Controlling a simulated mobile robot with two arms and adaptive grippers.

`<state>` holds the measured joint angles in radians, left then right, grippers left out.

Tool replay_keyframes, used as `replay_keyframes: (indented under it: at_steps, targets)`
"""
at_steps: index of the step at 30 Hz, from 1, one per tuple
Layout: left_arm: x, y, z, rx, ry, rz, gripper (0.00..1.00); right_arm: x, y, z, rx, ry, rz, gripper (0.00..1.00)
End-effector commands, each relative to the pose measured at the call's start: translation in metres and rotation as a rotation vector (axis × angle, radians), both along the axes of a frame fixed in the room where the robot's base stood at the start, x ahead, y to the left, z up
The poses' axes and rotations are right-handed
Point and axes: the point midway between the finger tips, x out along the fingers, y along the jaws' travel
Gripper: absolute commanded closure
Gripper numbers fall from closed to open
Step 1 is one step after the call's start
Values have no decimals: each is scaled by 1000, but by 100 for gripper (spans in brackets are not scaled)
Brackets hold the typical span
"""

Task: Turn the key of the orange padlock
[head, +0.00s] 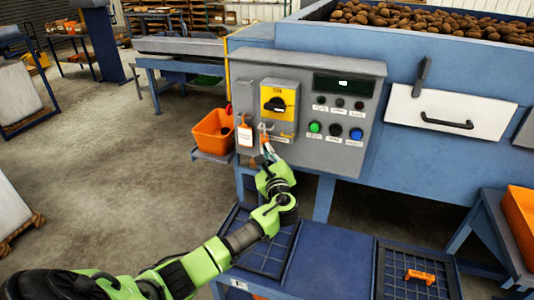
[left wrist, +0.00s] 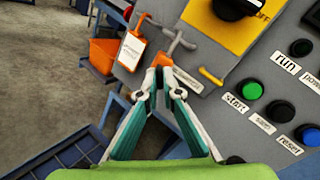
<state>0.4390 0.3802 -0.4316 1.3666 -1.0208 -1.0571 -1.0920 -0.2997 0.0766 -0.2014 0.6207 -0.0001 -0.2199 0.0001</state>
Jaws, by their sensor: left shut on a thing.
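The orange padlock (left wrist: 162,59) hangs below a grey hasp on the grey control panel (head: 330,85), under the yellow switch plate. My left gripper (head: 267,151) reaches up to the panel from below. In the left wrist view its fingertips (left wrist: 159,76) are closed together right at the padlock's lower side. The orange body shows just beyond the tips, not between them. What the tips hold is small and hidden by them; from its place it is the key. My right gripper is in neither view.
An orange-and-white tag (head: 245,134) hangs just left of the padlock. An orange bin (head: 213,133) stands left of the panel. A blue table (head: 335,257) with black trays is below; an orange piece (head: 420,276) lies there.

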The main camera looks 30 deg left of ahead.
Motion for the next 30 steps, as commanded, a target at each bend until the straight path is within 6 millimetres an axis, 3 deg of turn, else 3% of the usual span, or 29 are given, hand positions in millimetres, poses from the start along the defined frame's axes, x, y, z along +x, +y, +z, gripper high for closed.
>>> replay_keyframes:
  at_steps: [18, 30]
  targets:
    - [1, -2, -2, -408, -333, 53, 100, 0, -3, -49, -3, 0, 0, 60]
    - [2, -2, 1, -660, -537, 87, 100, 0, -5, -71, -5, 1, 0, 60]
